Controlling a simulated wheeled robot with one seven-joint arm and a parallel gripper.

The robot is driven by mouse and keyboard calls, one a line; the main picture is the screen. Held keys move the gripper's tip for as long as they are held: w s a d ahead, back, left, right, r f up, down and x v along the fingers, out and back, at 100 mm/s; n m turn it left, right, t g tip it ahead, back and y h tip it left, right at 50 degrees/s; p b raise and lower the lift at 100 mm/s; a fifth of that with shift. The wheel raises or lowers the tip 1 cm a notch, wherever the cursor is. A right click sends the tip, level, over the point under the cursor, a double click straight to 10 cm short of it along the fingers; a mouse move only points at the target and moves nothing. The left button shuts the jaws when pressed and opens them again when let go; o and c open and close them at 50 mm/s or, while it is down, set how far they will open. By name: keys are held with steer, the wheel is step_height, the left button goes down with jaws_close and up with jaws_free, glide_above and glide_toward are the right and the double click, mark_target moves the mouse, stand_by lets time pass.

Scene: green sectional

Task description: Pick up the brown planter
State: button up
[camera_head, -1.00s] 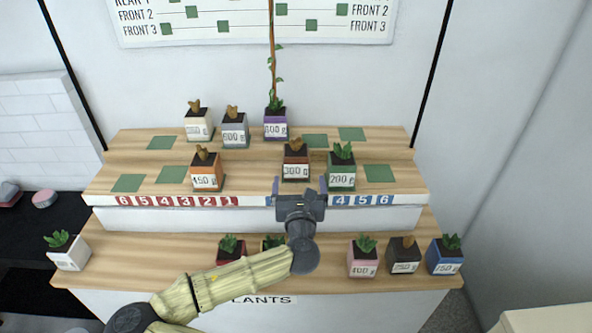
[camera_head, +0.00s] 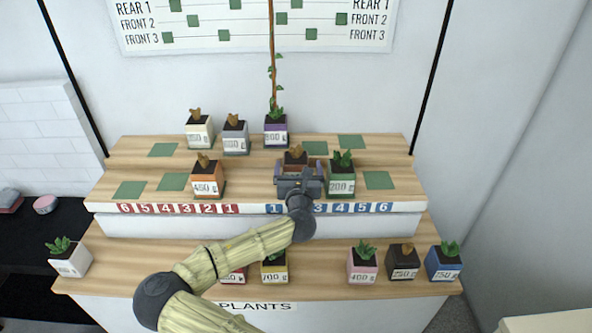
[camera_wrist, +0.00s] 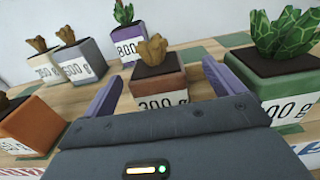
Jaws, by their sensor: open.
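The brown planter (camera_head: 295,158) labelled 300 g stands upright on the upper shelf's front row, partly hidden behind my gripper (camera_head: 299,172) in the head view. In the wrist view the brown planter (camera_wrist: 158,88) holds a tan, lumpy plant and sits straight ahead. My gripper (camera_wrist: 162,78) is open, with one purple finger toward each side of the planter. The lower part of the planter is hidden by the gripper body. I cannot tell whether the fingers touch it.
A green planter (camera_head: 342,181) stands close on the right, an orange one (camera_head: 207,184) farther left. Behind are a purple planter (camera_head: 276,134) with a tall stem, a grey one (camera_head: 235,141) and a white one (camera_head: 200,133). Several planters stand on the lower shelf (camera_head: 130,262).

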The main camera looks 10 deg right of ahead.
mark_target(296, 158)
steer(key=w, duration=0.3)
steer(key=w+p, duration=0.1)
steer(key=w, duration=0.1)
steer(key=shift+d+f, duration=0.2)
steer(key=shift+d, duration=0.05)
steer(key=c, duration=1.3)
steer(key=shift+o, duration=0.2)
steer(key=shift+r, duration=0.2)
step_height(296, 158, up, 10)
steer(key=shift+f, duration=0.1)
